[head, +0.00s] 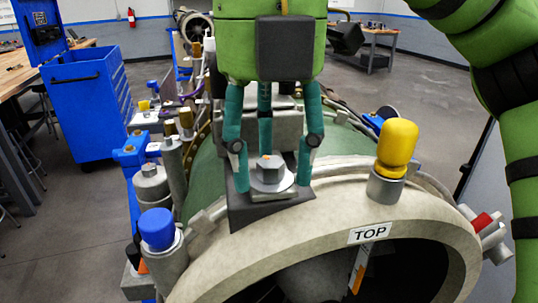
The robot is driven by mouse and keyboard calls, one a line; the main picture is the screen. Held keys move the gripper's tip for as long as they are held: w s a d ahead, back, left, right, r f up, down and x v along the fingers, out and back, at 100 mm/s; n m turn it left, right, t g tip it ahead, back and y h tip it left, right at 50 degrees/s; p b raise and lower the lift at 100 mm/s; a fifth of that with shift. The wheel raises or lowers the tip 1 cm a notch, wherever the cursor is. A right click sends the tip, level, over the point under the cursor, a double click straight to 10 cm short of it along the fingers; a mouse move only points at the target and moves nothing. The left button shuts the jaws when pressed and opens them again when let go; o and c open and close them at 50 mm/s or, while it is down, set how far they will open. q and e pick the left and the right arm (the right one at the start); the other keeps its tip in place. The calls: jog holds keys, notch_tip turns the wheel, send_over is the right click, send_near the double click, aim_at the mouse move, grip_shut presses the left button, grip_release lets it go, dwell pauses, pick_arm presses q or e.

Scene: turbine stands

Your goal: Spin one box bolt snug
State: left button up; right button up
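My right gripper (271,180) hangs over the dark grey box mount (243,212) on top of the turbine casing. Its teal fingers point down and are spread. A silver box bolt (268,171) with a round flange and an orange mark on its head sits on the mount. The outer fingertips stand on either side of the bolt, with small gaps visible. A third finger comes down behind the bolt, its tip hidden. I cannot tell whether any finger touches the bolt. My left gripper is not in view.
The pale casing rim (245,252) bears a "TOP" label (370,233). A yellow-capped post (396,150) stands right of the bolt, a blue-capped post (158,230) lower left. Metal fittings line the left side. A blue cabinet (88,105) stands behind left.

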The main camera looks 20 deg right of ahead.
aim_at(271, 161)
jog(key=shift+o, duration=0.8)
notch_tip(271, 161, up, 5)
jog(key=p, duration=0.4)
jog(key=shift+r+p, duration=0.1)
jog(key=shift+p, duration=0.25)
